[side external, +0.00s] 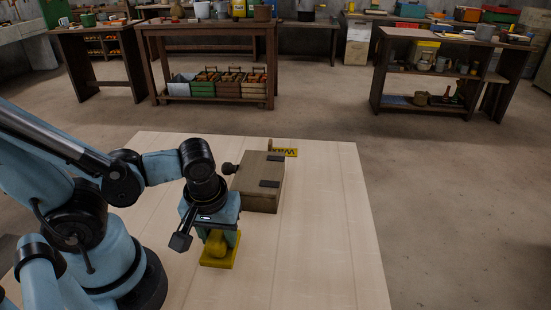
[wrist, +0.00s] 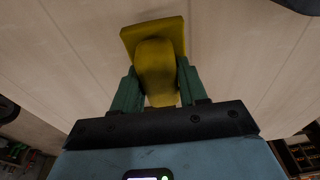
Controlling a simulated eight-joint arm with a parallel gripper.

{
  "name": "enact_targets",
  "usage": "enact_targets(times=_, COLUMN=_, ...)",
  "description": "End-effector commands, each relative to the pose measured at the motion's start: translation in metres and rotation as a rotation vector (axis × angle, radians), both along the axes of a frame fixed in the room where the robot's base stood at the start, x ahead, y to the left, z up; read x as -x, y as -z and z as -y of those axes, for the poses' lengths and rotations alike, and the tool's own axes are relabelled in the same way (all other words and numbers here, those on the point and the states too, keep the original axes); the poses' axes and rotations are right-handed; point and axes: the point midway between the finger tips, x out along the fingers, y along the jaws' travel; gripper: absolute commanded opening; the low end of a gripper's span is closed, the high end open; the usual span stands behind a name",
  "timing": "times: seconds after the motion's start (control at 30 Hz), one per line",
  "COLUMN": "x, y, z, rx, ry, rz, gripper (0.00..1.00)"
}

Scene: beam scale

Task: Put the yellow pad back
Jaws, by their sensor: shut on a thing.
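The yellow pad (side external: 217,259) has a flat square base and a rounded grip on top. It is on or just above the table, in front of a brown box. My gripper (side external: 219,237) points down over it, with its green fingers on either side of the rounded grip. In the wrist view, the yellow pad (wrist: 153,35) sits between the two fingers of my gripper (wrist: 156,80), which are shut on its grip. I cannot tell whether its base touches the table.
The brown box (side external: 262,190) with black hinges and a dark knob (side external: 229,168) stands close behind my gripper. A yellow strip with black marks (side external: 284,152) is at its far side. The pale table (side external: 330,220) is clear on the right. Workbenches (side external: 205,30) stand far behind.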

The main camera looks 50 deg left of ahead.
Motion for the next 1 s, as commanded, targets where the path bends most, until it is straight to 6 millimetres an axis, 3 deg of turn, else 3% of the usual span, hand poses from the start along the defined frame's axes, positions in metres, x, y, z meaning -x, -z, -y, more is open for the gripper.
enact_targets(times=0.63, x=0.0002, y=0.0128, z=0.0, rx=0.0, ry=0.0, rz=0.0, gripper=0.14)
enact_targets(times=0.67, x=0.0003, y=0.0128, z=0.0, rx=0.0, ry=0.0, rz=0.0, gripper=0.46)
enact_targets(times=0.8, x=0.0005, y=0.0126, z=0.0, rx=0.001, ry=0.0, rz=0.001, gripper=0.67)
enact_targets(times=1.0, x=0.0004, y=0.0126, z=0.0001, rx=0.001, ry=0.0, rz=0.001, gripper=0.68)
